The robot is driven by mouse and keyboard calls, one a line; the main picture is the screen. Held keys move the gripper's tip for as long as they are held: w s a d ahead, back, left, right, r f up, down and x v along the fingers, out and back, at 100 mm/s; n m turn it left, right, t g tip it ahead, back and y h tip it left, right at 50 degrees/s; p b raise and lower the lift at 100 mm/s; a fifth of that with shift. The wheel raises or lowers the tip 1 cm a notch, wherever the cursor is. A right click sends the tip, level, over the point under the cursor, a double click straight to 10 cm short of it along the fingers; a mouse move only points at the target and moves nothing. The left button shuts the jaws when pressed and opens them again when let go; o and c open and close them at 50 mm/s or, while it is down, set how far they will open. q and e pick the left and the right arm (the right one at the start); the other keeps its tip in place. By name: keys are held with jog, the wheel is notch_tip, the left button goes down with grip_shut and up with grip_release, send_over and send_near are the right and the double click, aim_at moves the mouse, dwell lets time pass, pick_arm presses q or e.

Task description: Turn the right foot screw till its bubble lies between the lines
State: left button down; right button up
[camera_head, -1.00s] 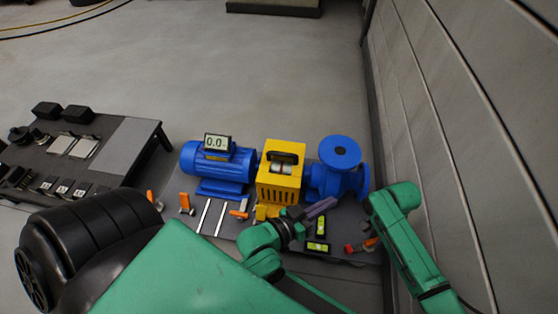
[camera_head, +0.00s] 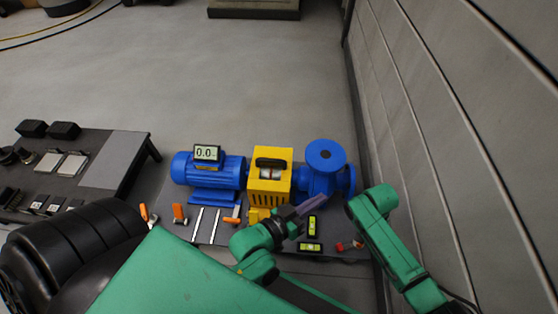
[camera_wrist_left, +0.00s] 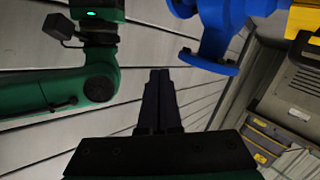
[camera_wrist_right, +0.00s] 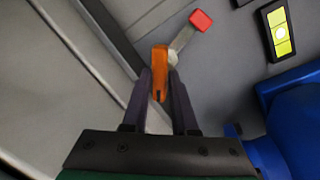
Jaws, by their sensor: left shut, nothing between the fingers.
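The right foot screw has an orange handle (camera_head: 358,244), seen at the right end of the base plate. It also shows in the right wrist view (camera_wrist_right: 159,66). My right gripper (camera_wrist_right: 160,76) has its fingers on either side of this handle; whether they grip it is unclear. Two yellow-green vials lie on the plate: an upright one (camera_head: 312,226) and a sideways one (camera_head: 310,247). A vial (camera_wrist_right: 279,32) in the right wrist view has a pale bubble near its middle; the lines are too small to judge. My left gripper (camera_head: 322,203) is shut and empty, also in the left wrist view (camera_wrist_left: 160,75).
A red-tipped piece (camera_wrist_right: 200,20) lies beside the orange handle. The blue pump (camera_head: 325,165), yellow guard (camera_head: 268,185) and blue motor (camera_head: 210,175) with a 0.0 display (camera_head: 207,153) stand behind. A wall (camera_head: 450,150) is close on the right. A dark table (camera_head: 115,155) stands left.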

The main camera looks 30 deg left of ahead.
jog(key=o, duration=0.5)
pick_arm(q)
jog(key=shift+f, duration=0.1)
jog(key=s+f+g, duration=0.3)
jog(key=s+f, duration=0.2)
jog(key=f, duration=0.1)
pick_arm(e)
notch_tip(320, 180, up, 6)
jog(key=p, duration=0.6)
jog(key=shift+f, duration=0.25)
jog(key=shift+r+p, duration=0.8)
jog(key=shift+p, duration=0.25)
pick_arm(q)
jog(key=s+a+r+m+g+y, duration=0.1)
jog(key=a+r+g+y, duration=0.2)
jog(key=a+r+g, duration=0.2)
notch_tip(320, 180, up, 2)
jog(key=shift+a+r+m, duration=0.1)
jog(key=shift+a+m, duration=0.2)
jog(key=shift+a, duration=0.1)
